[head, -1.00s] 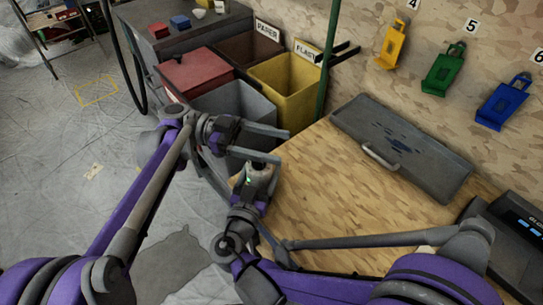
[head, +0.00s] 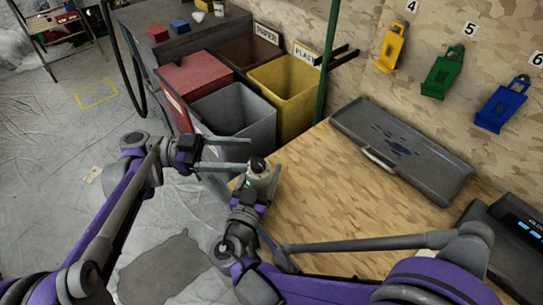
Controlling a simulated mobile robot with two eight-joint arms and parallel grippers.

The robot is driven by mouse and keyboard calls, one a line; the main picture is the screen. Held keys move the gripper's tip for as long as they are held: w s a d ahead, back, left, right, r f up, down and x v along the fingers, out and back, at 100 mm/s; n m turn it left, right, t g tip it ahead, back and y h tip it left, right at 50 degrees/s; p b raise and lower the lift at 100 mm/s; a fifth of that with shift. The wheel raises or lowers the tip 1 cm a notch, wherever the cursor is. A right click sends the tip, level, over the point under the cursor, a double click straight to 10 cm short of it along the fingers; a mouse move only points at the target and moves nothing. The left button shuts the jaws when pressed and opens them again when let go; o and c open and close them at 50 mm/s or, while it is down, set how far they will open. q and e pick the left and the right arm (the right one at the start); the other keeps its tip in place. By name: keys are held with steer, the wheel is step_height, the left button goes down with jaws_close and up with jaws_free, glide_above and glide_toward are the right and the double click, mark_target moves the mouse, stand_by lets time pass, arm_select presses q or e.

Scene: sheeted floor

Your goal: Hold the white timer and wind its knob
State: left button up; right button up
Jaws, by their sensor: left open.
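The white timer (head: 261,180) is held upright near the left edge of the wooden table, its dark round knob (head: 257,164) on top. My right gripper (head: 257,188) comes up from below and is shut on the timer's body; its fingertips are hard to make out. My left gripper (head: 250,156) is open, coming in from the left. Its two long grey fingers point right, and their tips end close to the knob. The nearer fingertip overlaps the knob's left side in view; I cannot tell whether it touches.
The wooden table (head: 330,215) carries a grey tray (head: 400,150) and a dark device (head: 515,235) at right. Behind my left gripper stand grey (head: 236,112), yellow (head: 284,98) and red (head: 196,80) bins. A green post (head: 329,65) rises at the table's back corner.

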mark_target(265, 164)
arm_select(q)
steer(key=a+f+n+t, duration=0.2)
steer(key=a+f+t, duration=0.1)
steer(key=a, duration=0.1)
steer(key=d, duration=1.1)
steer(key=shift+s+d+f, duration=0.15)
steer(key=shift+d+f, duration=0.1)
steer(key=shift+d, duration=0.1)
jaws_close()
